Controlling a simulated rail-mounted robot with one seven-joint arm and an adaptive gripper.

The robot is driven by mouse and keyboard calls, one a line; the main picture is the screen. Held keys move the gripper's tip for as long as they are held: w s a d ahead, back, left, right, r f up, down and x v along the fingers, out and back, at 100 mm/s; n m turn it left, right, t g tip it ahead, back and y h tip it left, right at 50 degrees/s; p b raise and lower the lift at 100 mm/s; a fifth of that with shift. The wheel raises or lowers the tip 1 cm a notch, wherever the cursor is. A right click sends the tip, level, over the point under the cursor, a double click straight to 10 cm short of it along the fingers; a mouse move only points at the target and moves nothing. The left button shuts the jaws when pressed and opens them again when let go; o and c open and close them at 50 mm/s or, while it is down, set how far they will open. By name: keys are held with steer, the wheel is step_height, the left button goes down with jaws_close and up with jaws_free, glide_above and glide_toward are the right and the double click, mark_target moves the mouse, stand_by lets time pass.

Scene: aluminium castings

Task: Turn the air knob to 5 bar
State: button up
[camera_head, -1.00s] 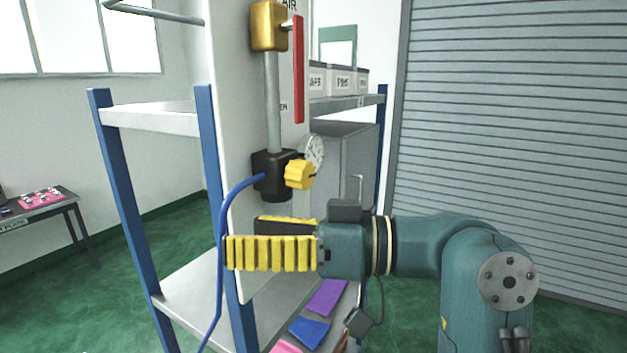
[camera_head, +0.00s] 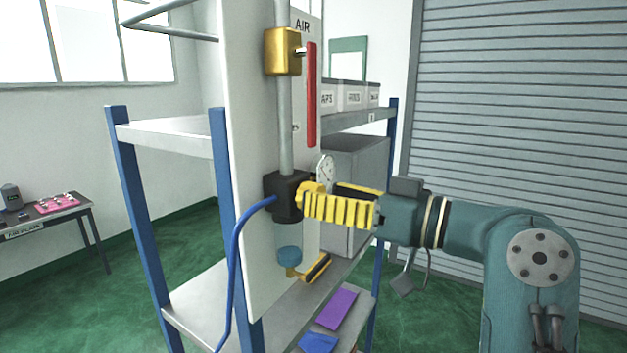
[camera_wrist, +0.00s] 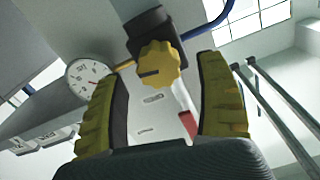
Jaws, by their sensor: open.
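The yellow air knob (camera_wrist: 158,64) sits on the front of a black regulator body (camera_head: 288,197) on the white AIR panel (camera_head: 262,255). In the wrist view the knob lies ahead of my gripper (camera_wrist: 162,88), centred between the two yellow-padded fingers, with a dark mark on its face. My gripper (camera_head: 308,204) is open and level with the knob in the head view, where its fingers partly cover it. I cannot tell whether the fingers touch the knob. The round pressure gauge (camera_wrist: 84,78) is beside the regulator; its scale is too small to read. It also shows in the head view (camera_head: 326,170).
A red lever (camera_head: 311,95) and brass valve (camera_head: 283,52) are above on the pipe. A blue hose (camera_head: 233,265) hangs from the regulator's left. A blue-post shelf (camera_head: 170,132) with bins surrounds the panel.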

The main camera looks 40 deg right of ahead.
steer(key=shift+p+x, duration=0.3)
steer(key=shift+x, duration=1.05)
steer(key=shift+c, duration=0.3)
steer(key=c, duration=1.1)
